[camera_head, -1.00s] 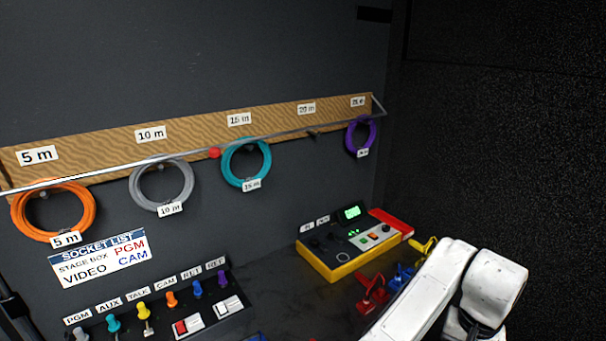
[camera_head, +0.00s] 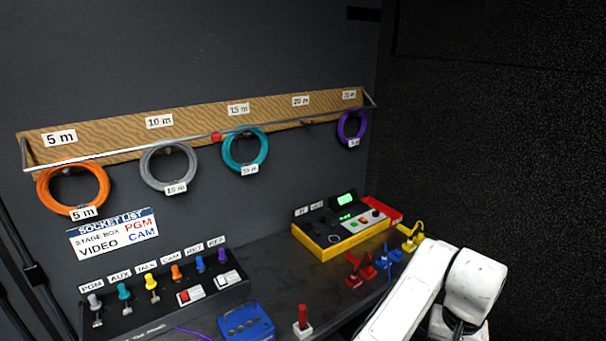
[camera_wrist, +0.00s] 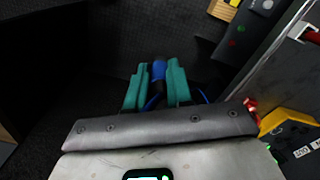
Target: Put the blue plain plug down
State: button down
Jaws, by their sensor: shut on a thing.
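The blue plug (camera_wrist: 158,70) shows in the wrist view between the two teal fingers of my gripper (camera_wrist: 157,76), which is shut on it. A bit of blue cable (camera_wrist: 203,96) shows beside the right finger. The plug's lower part is hidden by the fingers and gripper body, so I cannot tell whether it is plain. In the head view my white arm reaches in at the lower right; my gripper is out of sight there.
The dark bench (camera_head: 270,275) carries a yellow-sided tester (camera_head: 340,235), red, blue and yellow connectors (camera_head: 383,258), a blue box (camera_head: 246,322), an upright red-handled piece (camera_head: 302,320) and a switch panel (camera_head: 215,290). Coiled cables (camera_head: 245,150) hang on the wall rail.

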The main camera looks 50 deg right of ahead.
jog(key=w+a+f+n+b, duration=0.1)
jog(key=w+a+f+n, duration=0.4)
jog(key=w, duration=0.4)
jog(key=w+a+f+n+b, duration=0.2)
jog(key=w+a+f+n, duration=0.1)
jog(key=w+a+f, duration=0.4)
jog(key=w+a+f+n, duration=0.3)
jog(key=w+a, duration=0.1)
jog(key=a, duration=0.4)
jog(key=w+a+f+n+b, duration=0.1)
jog(key=w+a+n, duration=0.3)
jog(key=a, duration=0.5)
jog(key=shift+w+f, duration=0.2)
jog(key=shift+f, duration=0.7)
jog(key=shift+d, duration=0.1)
